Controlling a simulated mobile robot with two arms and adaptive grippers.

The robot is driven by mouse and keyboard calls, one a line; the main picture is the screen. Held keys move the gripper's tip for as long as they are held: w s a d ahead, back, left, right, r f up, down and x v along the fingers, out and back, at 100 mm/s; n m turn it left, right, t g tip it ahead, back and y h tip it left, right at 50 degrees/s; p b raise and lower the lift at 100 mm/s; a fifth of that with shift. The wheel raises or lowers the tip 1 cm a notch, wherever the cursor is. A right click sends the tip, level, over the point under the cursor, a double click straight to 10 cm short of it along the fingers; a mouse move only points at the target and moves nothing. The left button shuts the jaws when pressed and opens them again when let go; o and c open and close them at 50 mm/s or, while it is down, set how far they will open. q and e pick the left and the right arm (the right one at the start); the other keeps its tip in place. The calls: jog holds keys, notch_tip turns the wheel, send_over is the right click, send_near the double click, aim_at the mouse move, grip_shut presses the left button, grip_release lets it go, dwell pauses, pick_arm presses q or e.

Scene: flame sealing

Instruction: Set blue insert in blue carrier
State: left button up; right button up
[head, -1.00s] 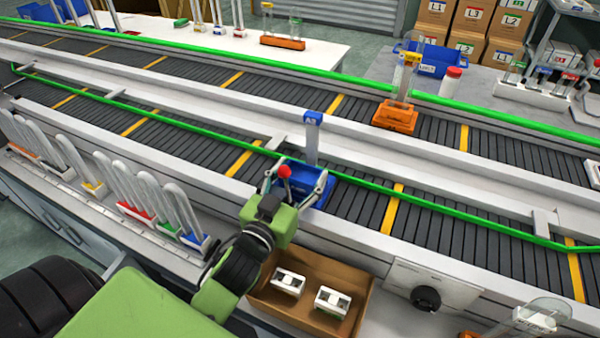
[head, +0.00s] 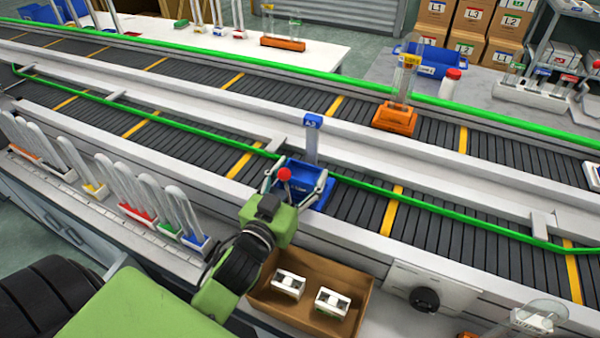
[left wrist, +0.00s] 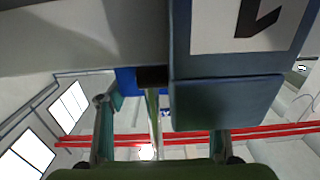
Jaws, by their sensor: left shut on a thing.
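The blue carrier (head: 320,200) sits on the near belt. Insert and carrier overlap in the same blue, so I cannot tell how deep the insert sits. In the left wrist view a blue patch (left wrist: 127,82) shows between the fingers. My right gripper is not in view.
The belt's green rail (head: 430,205) runs just behind the carrier. A cardboard box (head: 262,299) with two white pieces is below my left arm. Racks with white tubes (head: 140,190) stand at left. An orange carrier (head: 396,117) stands on the far belt.

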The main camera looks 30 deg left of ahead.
pick_arm(q)
jog(key=shift+f+b, duration=0.55)
jog(key=shift+f, duration=0.2)
dwell(0.8)
jog(key=o, duration=1.3)
jog(key=shift+f, duration=0.15)
jog(key=shift+s, duration=0.1)
jog(key=shift+s+d+f, duration=0.1)
jog(key=shift+s+f, duration=0.2)
jog(key=shift+s, duration=0.25)
jog(key=s, duration=1.1)
jog(key=shift+d+r, duration=0.35)
jog(key=shift+r, duration=0.15)
jog(key=shift+w, duration=0.1)
